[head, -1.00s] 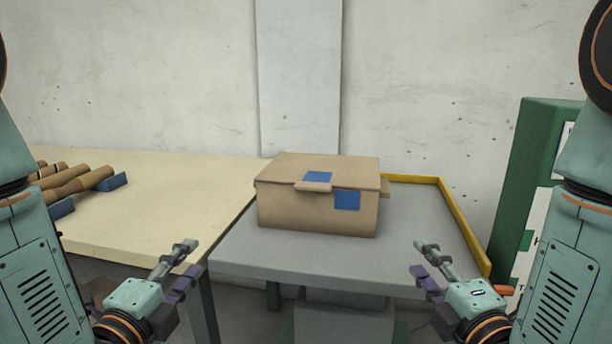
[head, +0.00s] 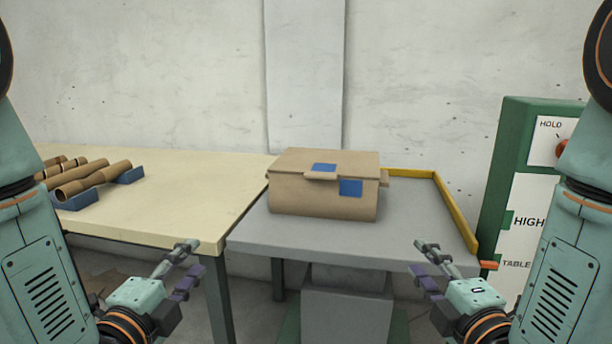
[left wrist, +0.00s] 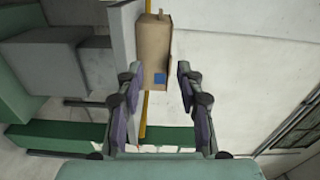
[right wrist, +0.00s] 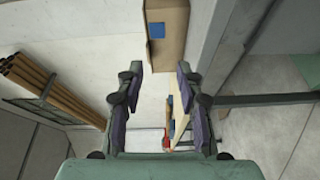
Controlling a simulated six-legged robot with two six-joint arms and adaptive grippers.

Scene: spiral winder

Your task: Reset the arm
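My left gripper (head: 188,264) is at the lower left of the head view, in front of the tables' near edges. In the left wrist view its two fingers (left wrist: 158,85) stand apart with nothing between them. My right gripper (head: 430,262) is at the lower right of the head view, near the front of the grey table. In the right wrist view its fingers (right wrist: 158,85) are also apart and empty. Neither gripper touches anything.
A closed cardboard box (head: 300,195) with blue patches sits on the grey table (head: 400,235), which has a yellow rail (head: 455,212). Cardboard tubes (head: 92,180) lie on blue supports on the cream table (head: 190,190). A green control panel (head: 508,170) stands at right.

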